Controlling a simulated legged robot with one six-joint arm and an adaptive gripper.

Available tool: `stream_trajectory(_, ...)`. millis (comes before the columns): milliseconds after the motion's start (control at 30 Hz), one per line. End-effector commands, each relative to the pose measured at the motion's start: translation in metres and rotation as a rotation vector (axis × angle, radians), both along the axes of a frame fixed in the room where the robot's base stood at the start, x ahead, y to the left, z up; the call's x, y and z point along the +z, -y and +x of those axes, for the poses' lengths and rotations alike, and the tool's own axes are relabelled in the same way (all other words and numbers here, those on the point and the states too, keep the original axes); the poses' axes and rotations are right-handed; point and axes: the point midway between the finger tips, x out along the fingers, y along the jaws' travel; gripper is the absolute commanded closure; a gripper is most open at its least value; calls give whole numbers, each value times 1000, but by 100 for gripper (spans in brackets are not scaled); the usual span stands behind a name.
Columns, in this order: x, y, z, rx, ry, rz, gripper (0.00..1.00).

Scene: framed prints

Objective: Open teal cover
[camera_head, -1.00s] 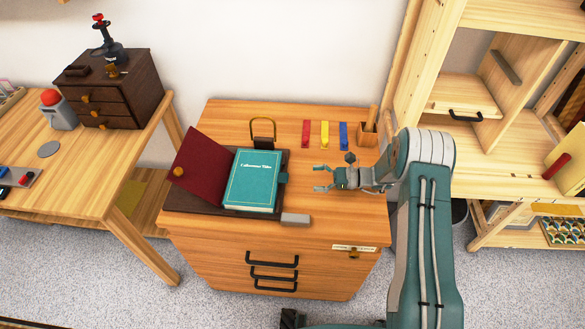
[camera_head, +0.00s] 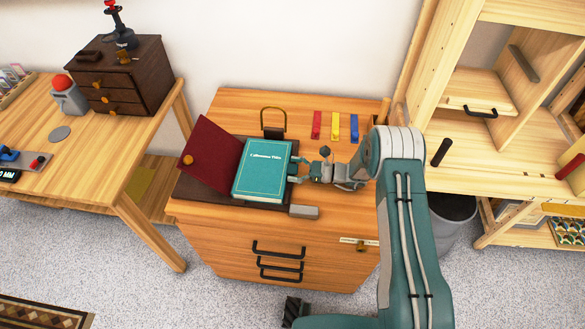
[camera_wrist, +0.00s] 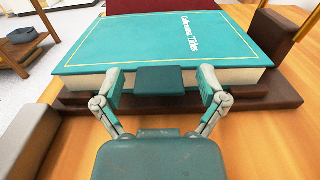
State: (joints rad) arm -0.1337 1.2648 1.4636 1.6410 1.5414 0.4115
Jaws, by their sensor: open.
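The teal book (camera_head: 262,170) lies closed on a dark brown stand (camera_head: 215,190) on the wooden cabinet, its title and thin gold border facing up. In the wrist view the teal cover (camera_wrist: 150,42) is flat over cream pages, and a teal tab (camera_wrist: 160,80) juts from its near edge. My gripper (camera_head: 294,168) is at the book's right edge. In the wrist view my gripper (camera_wrist: 160,84) is open, with one finger on each side of the tab. Whether the fingers touch the tab or book cannot be told.
A dark red panel (camera_head: 212,155) with a gold knob leans left of the book. A grey block (camera_head: 304,212) sits at the stand's front right. A brass loop (camera_head: 272,121) stands behind. Red, yellow and blue tags (camera_head: 335,126) lie at the back right.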

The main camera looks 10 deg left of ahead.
Motion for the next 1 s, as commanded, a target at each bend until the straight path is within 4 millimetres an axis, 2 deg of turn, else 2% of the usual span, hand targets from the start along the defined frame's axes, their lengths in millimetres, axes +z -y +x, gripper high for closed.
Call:
stream_trajectory(233, 0, -2, 0, -1, 0, -1, 9)
stream_trajectory(267, 0, -2, 0, -1, 0, -1, 18)
stream_trajectory(300, 0, -2, 0, -1, 0, -1, 35)
stream_trajectory(367, 0, -2, 0, -1, 0, -1, 62)
stream_trajectory(400, 0, -2, 0, -1, 0, -1, 80)
stream_trajectory(433, 0, -2, 0, 0, 0, -1, 93)
stream_trajectory(467, 0, -2, 0, 0, 0, -1, 100)
stream_trajectory(767, 2, -2, 0, 1, 1, -16, 100)
stream_trajectory(1000, 20, -4, 0, 2, 10, -107, 100)
